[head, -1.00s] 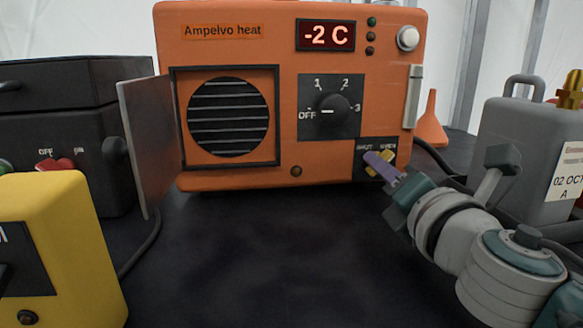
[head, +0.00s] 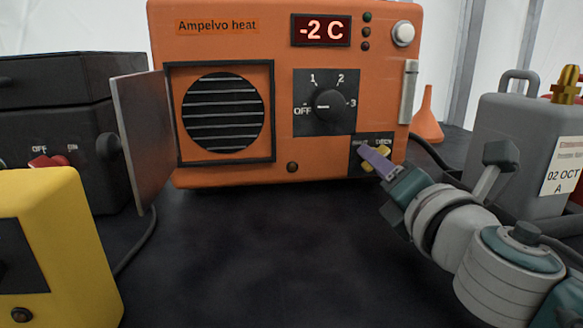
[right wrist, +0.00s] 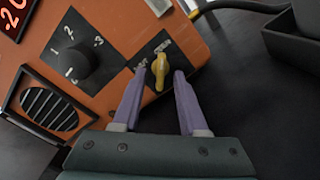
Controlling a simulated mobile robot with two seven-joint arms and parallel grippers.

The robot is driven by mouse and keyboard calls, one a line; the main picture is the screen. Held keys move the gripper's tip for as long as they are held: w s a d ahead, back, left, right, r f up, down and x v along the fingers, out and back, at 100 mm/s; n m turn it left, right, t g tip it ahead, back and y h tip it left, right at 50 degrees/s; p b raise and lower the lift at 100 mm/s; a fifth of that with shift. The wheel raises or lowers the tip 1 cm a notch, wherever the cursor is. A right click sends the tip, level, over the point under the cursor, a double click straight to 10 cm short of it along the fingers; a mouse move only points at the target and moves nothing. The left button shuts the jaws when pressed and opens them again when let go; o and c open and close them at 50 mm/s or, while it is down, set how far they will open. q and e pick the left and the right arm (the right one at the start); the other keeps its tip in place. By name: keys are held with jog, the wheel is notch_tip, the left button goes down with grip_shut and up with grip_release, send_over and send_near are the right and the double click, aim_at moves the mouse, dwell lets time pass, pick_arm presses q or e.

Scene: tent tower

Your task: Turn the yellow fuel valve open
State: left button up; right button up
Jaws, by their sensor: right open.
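The yellow fuel valve (head: 383,155) is a small knob on a black plate marked SHUT and OPEN, low on the right of the orange heater's front. The right wrist view shows the valve (right wrist: 160,70) whole, its handle pointing roughly between the two labels and down toward my gripper. My right gripper (right wrist: 159,76) is open, its purple fingers on either side of the valve's near end; I cannot tell whether they touch it. In the head view a purple finger of the right gripper (head: 374,160) covers part of the valve. My left gripper is not in view.
The orange heater (head: 235,170) shows -2 C, with its dial (head: 329,103) at OFF and a metal door (head: 143,140) swung out left. A grey can (head: 520,150) stands right, an orange funnel (head: 427,118) behind. A yellow box (head: 75,240) is front left. The middle table is clear.

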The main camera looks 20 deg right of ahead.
jog(key=v, duration=0.9)
jog(key=shift+s+a, duration=0.1)
jog(key=shift+s, duration=0.2)
jog(key=s+d+r+m+g+h+p, duration=0.25)
jog(key=s+r+m+g+p, duration=0.45)
jog(key=m+p, duration=0.65)
jog(key=s+a+r+m+g+y+p, duration=0.7)
jog(key=s+a+r+m+p, duration=0.35)
jog(key=p, duration=0.85)
notch_tip(320, 180, up, 35)
jog(key=n+p, duration=0.1)
jog(key=p, duration=3.2)
jog(key=shift+s+d+n, duration=0.15)
jog(key=shift+d+n, duration=0.05)
jog(key=shift+n, duration=0.2)
